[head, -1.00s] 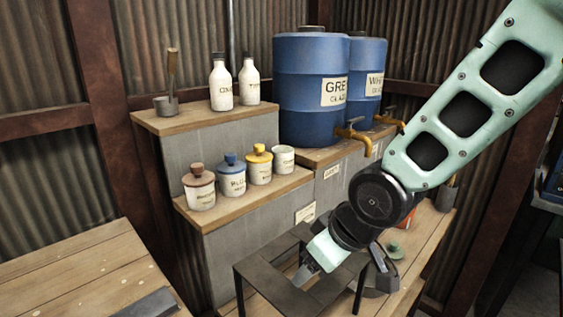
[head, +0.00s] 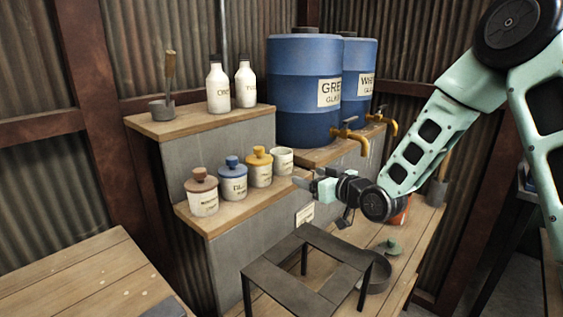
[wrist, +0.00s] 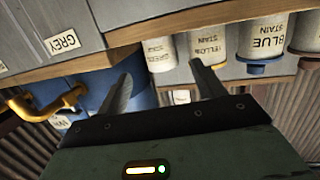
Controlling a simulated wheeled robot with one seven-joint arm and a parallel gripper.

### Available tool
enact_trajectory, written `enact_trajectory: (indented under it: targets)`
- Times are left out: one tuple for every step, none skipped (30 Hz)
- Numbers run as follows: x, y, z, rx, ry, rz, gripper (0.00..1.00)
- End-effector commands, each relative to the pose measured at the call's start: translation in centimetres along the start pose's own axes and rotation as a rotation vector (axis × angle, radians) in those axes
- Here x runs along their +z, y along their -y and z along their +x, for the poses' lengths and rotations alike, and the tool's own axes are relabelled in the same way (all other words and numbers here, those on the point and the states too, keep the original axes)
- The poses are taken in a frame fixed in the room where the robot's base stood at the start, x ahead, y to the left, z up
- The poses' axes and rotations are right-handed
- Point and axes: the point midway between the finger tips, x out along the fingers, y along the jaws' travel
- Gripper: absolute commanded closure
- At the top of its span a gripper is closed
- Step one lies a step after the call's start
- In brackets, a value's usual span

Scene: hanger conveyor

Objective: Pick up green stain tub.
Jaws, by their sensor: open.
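The green stain tub (head: 281,161) is a white, lidless tub at the right end of the lower wooden shelf, right of the yellow-lidded tub (head: 258,167). In the wrist view its label shows on the green stain tub (wrist: 160,53), ahead of the fingers, with the yellow stain tub (wrist: 207,48) to its right. My gripper (head: 303,180) is open and empty, just right of the shelf's end, apart from the tub. Both fingers of my gripper (wrist: 160,72) show in the wrist view. A green lid (head: 390,246) lies on the low bench.
Blue-lidded (head: 232,180) and brown-lidded (head: 203,192) tubs stand further left on the shelf. Blue drums (head: 300,95) with yellow taps (head: 349,133) stand behind. A dark metal stand (head: 318,272) is below my gripper. A dark round pan (head: 376,276) sits on the low bench.

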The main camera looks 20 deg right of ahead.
Motion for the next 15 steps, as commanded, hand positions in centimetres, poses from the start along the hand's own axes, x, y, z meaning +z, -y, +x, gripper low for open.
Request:
enact_trajectory:
  targets:
    - [-0.2,0.1,1.2,-0.002,0.0,0.002,0.31]
    - [-0.2,0.1,1.8,-0.001,0.0,0.002,0.31]
    - [-0.2,0.1,2.6,-0.001,0.0,0.001,0.31]
    - [-0.2,0.1,3.2,-0.001,0.001,0.001,0.31]
    - [-0.2,0.1,3.7,-0.001,0.001,0.002,0.31]
    - [-0.2,0.1,4.4,-0.001,0.0,0.001,0.31]
    - [-0.1,0.1,4.8,-0.001,0.001,0.002,0.31]
    - [-0.1,0.0,5.2,0.0,0.001,0.001,0.31]
    - [-0.1,0.0,5.6,0.0,0.002,0.001,0.31]
    - [-0.1,0.0,5.8,0.0,0.002,0.001,0.31]
    - [-0.1,0.0,6.0,0.0,0.002,0.0,0.31]
    - [-0.1,0.0,6.2,0.0,0.002,0.0,0.31]
    - [-0.1,0.0,6.3,0.0,0.002,0.0,0.31]
    - [-0.1,0.0,6.5,0.0,0.002,0.0,0.31]
    - [-0.3,0.0,6.8,0.0,0.001,0.0,0.31]
